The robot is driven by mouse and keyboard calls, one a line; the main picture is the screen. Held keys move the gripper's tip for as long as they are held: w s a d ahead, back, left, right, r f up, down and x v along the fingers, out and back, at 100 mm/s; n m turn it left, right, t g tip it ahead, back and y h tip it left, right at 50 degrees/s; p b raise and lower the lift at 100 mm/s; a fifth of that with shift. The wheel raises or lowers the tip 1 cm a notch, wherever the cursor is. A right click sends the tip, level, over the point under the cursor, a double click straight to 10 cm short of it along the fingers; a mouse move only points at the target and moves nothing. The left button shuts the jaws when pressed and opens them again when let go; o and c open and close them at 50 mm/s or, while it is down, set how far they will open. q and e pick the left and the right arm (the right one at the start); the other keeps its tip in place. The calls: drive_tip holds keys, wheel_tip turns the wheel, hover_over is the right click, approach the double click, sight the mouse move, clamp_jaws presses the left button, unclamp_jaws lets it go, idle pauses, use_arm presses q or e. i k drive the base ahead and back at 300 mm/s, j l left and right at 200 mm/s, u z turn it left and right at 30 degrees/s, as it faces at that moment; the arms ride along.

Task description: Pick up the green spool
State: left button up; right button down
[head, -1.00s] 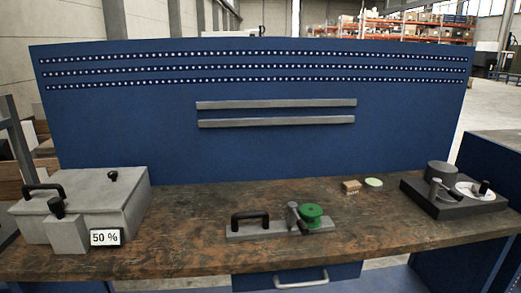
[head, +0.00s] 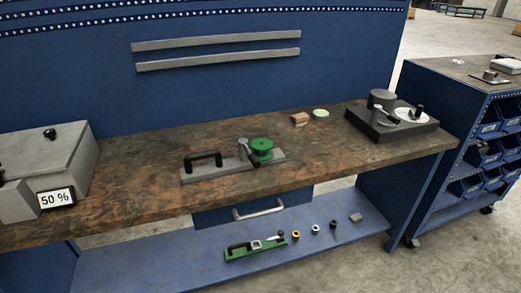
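The green spool (head: 261,148) sits upright at the right part of a grey plate (head: 222,173) on the brown workbench. A grey post with a lever (head: 243,148) stands just left of the spool, and a black handle (head: 203,160) is on the plate's left part. Neither of my grippers shows in the head view.
A grey box (head: 45,160) with a "50 %" sign stands at the left. The lower shelf (head: 330,235) holds a green fixture (head: 255,247) and several small parts.

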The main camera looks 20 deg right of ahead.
sight(262, 147)
drive_tip(key=i+l, duration=0.15)
drive_tip(key=l, duration=0.25)
drive_tip(key=i+l, duration=0.15)
drive_tip(key=l, duration=0.25)
drive_tip(key=i+l, duration=0.15)
drive_tip(key=l, duration=0.25)
drive_tip(key=i+l+u, duration=0.1)
drive_tip(key=l, duration=0.3)
drive_tip(key=i+l, duration=0.15)
drive_tip(key=l, duration=0.3)
